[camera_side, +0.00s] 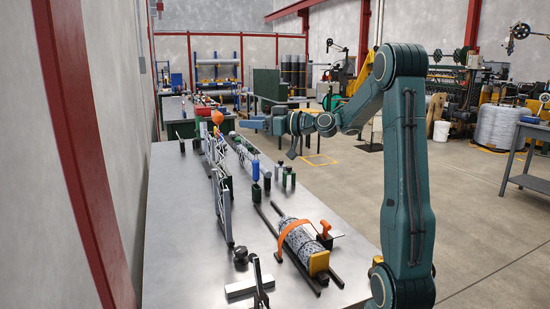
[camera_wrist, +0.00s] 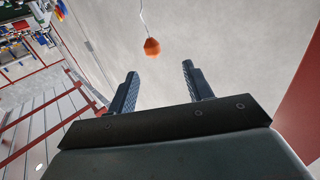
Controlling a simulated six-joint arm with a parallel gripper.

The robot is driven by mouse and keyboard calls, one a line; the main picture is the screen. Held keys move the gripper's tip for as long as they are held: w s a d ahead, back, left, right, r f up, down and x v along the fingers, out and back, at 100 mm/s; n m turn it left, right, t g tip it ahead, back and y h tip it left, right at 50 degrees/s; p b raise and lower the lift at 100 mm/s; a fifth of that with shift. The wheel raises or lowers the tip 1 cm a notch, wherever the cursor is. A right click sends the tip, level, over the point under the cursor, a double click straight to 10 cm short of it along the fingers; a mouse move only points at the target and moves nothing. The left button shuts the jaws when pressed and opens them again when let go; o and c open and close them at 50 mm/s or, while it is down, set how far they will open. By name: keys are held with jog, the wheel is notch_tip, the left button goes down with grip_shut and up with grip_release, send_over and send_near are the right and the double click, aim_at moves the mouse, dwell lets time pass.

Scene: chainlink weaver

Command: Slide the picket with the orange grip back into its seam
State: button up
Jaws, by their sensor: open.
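The orange grip (camera_side: 217,117) sits at the top of the upright mesh panel (camera_side: 222,180) in the side view. In the wrist view the orange grip (camera_wrist: 152,47) is a small faceted knob with a thin pale wire, the picket (camera_wrist: 142,18), running from it to the top edge. My gripper (camera_side: 249,123) is level with the grip in the side view, to its right, and points left. In the wrist view my gripper (camera_wrist: 158,86) is open and empty, with the grip beyond its fingertips and roughly between them. The seam cannot be made out.
A wrapped mesh roll (camera_side: 300,238) with an orange strap lies on rails at the right of the metal table (camera_side: 180,250). A blue-handled tool (camera_side: 256,170) and several small dark posts stand mid-table. A clamp (camera_side: 240,255) is near the front. The left of the table is clear.

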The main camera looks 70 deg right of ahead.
aim_at(222, 118)
jog(key=shift+s+d+r, duration=0.1)
jog(key=shift+s+d, duration=0.1)
jog(key=shift+d, duration=0.5)
jog(key=shift+w, duration=0.1)
jog(key=w, duration=1.3)
jog(key=shift+w, duration=0.25)
grip_shut()
